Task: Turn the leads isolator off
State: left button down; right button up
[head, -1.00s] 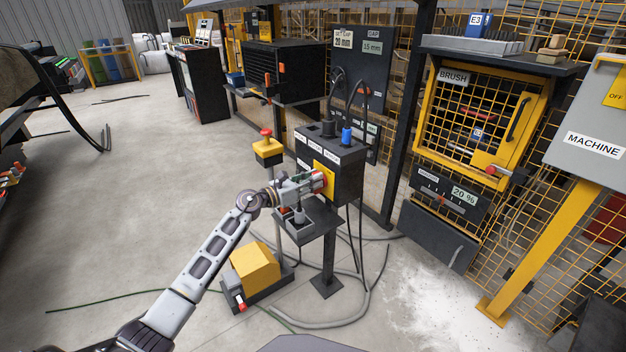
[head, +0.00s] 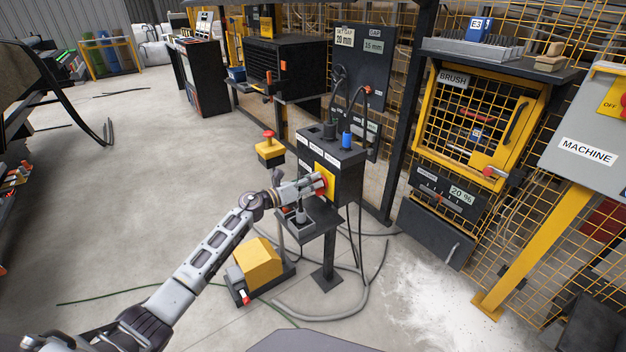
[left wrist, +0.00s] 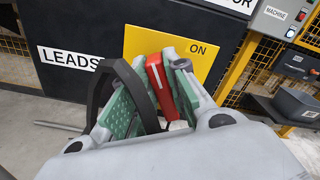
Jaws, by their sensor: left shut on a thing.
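The leads isolator is a red handle on a yellow plate (head: 331,175), on the front of a dark box on a stand. In the left wrist view the yellow plate (left wrist: 207,66) reads "ON" at its upper right, and a white "LEADS" label (left wrist: 66,58) is at its left. The red handle (left wrist: 158,76) has a white line and stands nearly upright, its top leaning a little left. My left gripper (head: 318,186) is shut on this handle, one finger at each side. The fingers partly hide the plate and the handle's lower part. My right gripper is not in view.
A yellow post box with a red button (head: 268,150) stands left of the dark box. A small shelf with a joystick (head: 302,215) juts out below my gripper. Cables (head: 335,310) lie around the stand. A grey machine isolator cabinet (head: 590,130) is at the right.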

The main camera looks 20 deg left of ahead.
pick_arm(q)
jog(key=shift+w+a+f+n+p, duration=0.15)
jog(key=shift+f+n+p, duration=0.1)
jog(key=shift+n+p, duration=1.5)
jog(key=shift+w+a+f+n+p, duration=0.15)
jog(key=shift+n+p, duration=1)
jog(key=shift+n, duration=1.25)
jog(key=shift+a+f+n+p, duration=0.15)
jog(key=shift+f+n+p, duration=0.15)
jog(key=shift+n+p, duration=1.45)
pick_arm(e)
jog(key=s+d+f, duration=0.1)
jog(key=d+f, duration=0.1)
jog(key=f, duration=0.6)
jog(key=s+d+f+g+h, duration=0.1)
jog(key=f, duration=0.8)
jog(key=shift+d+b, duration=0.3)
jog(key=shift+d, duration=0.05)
pick_arm(q)
jog(key=shift+n, duration=0.3)
jog(key=c, duration=1.4)
grip_release()
